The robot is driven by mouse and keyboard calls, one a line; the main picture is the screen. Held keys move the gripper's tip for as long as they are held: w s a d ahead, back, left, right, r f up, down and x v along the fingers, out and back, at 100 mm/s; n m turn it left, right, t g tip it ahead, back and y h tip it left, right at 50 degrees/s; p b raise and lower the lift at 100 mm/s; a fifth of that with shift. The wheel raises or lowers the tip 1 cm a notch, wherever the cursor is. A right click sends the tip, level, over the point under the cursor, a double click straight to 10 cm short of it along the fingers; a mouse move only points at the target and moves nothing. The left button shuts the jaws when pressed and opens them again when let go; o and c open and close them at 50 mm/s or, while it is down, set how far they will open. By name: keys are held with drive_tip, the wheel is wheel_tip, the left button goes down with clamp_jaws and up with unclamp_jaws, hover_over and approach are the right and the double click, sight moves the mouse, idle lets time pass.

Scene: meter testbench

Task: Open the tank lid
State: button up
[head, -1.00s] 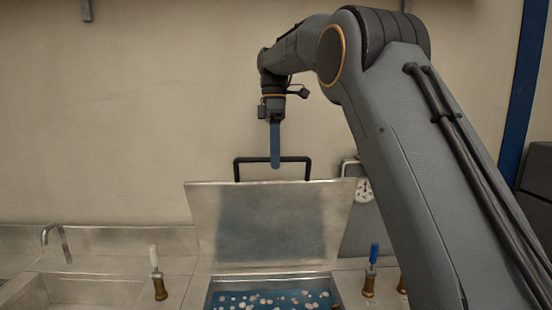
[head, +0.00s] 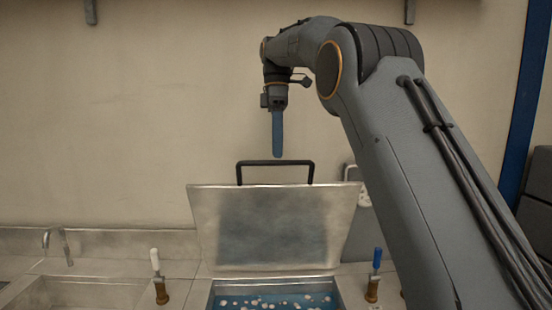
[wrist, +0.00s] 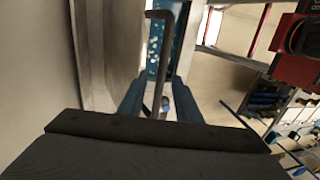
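The metal tank lid (head: 270,228) stands raised, nearly upright, at the back of the tank. Its black bar handle (head: 275,163) is along the top edge. Below it the tank's blue contents (head: 275,302) with pale round bits are uncovered.
A sink with a tap (head: 57,243) lies at the left. A white-topped brass valve (head: 158,277) and a blue-topped one (head: 375,275) flank the tank. A gauge behind the lid's right side is partly hidden.

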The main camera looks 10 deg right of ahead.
drive_tip(key=r, duration=0.3)
drive_tip(key=shift+w+r, duration=0.35)
